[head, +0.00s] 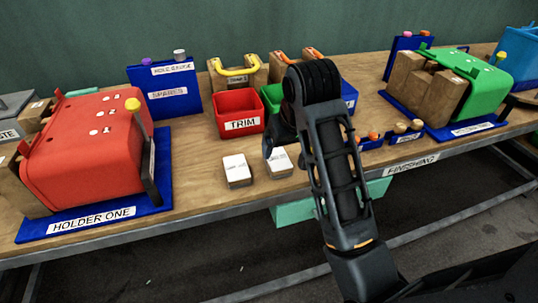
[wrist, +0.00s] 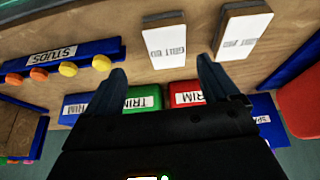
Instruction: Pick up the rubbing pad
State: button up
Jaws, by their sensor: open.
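Two flat block-shaped pads with white labelled tops lie near the table's front edge in the head view, a left pad (head: 237,170) and a right pad (head: 278,163). In the wrist view both show at the top, one pad (wrist: 168,39) in the middle and the other pad (wrist: 241,33) to its right. Their labels seem to read "GRIT" with a number I cannot read surely. My gripper (wrist: 161,66) is open and empty, its fingertips just beyond the pads and touching neither. In the head view my arm hides most of it; a fingertip shows behind the right pad.
A red TRIM bin (head: 239,122) and a green bin (head: 271,97) stand behind the pads. A blue STUDS rack (wrist: 62,61) holds several round knobs.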

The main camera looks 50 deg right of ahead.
aim_at(277, 157)
jog(key=shift+w+r, duration=0.35)
jog(key=shift+r, duration=0.05)
jog(key=shift+w, duration=0.1)
jog(key=b+x, duration=0.3)
jog(key=b, duration=0.1)
jog(key=shift+a+f, duration=0.1)
jog(key=shift+f, duration=0.3)
jog(key=shift+x, duration=1.95)
jog(key=shift+w+a, duration=0.1)
jog(key=shift+a, duration=0.05)
jog(key=c, duration=1)
jog(key=shift+c, duration=0.2)
jog(key=shift+r, duration=0.1)
